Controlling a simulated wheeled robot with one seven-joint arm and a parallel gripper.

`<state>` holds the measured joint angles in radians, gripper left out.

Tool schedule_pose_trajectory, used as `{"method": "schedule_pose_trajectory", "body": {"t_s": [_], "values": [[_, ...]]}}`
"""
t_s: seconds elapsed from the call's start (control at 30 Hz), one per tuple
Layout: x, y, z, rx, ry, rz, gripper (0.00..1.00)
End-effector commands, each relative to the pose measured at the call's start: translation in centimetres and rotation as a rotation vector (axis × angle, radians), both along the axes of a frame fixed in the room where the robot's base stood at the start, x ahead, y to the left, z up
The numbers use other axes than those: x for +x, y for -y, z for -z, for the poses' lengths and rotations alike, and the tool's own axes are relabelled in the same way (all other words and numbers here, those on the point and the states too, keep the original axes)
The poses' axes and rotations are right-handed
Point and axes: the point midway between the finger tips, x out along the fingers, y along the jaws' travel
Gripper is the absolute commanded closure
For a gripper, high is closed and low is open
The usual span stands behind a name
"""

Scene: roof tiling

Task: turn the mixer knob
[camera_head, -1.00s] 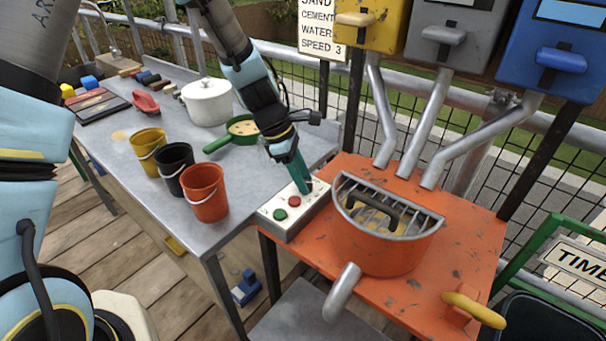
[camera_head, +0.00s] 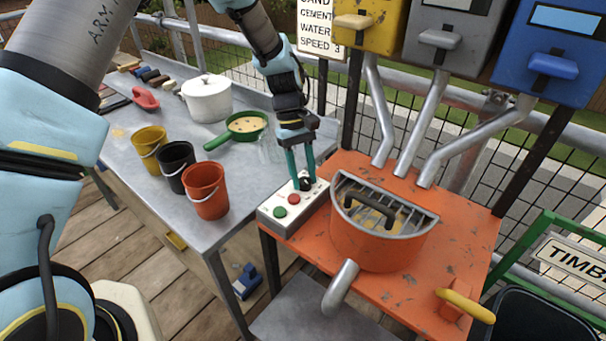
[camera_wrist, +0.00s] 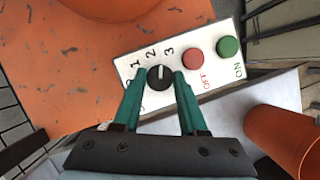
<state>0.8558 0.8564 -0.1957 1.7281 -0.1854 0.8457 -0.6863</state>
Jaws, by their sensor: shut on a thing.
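The mixer knob (camera_wrist: 159,77) is a black round dial on a white control panel (camera_wrist: 136,66) marked with numbers including 1, 2 and 3. In the wrist view its white pointer mark faces up, roughly between the 2 and the 3. My gripper (camera_wrist: 158,82) is shut on the knob, with one teal finger on each side. In the head view my gripper (camera_head: 301,180) reaches down to the knob (camera_head: 305,184) at the panel's far end. The orange mixer (camera_head: 375,245) with a grated top stands right of the panel.
A red button (camera_wrist: 193,59) and a green button (camera_wrist: 228,47) sit beside the knob. Orange (camera_head: 206,190), black (camera_head: 175,167) and yellow (camera_head: 149,147) buckets stand on the grey bench to the left. Yellow, grey and blue dispensers hang above the mixer.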

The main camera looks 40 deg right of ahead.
Motion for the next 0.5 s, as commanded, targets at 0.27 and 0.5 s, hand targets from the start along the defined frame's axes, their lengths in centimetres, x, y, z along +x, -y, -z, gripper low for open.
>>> {"method": "schedule_pose_trajectory", "body": {"t_s": [0.27,0.5], "values": [[-0.04,0.16,0.04,0.0,0.001,0.209,1.0],[-0.04,0.19,0.03,0.001,0.0,0.317,1.0]]}}
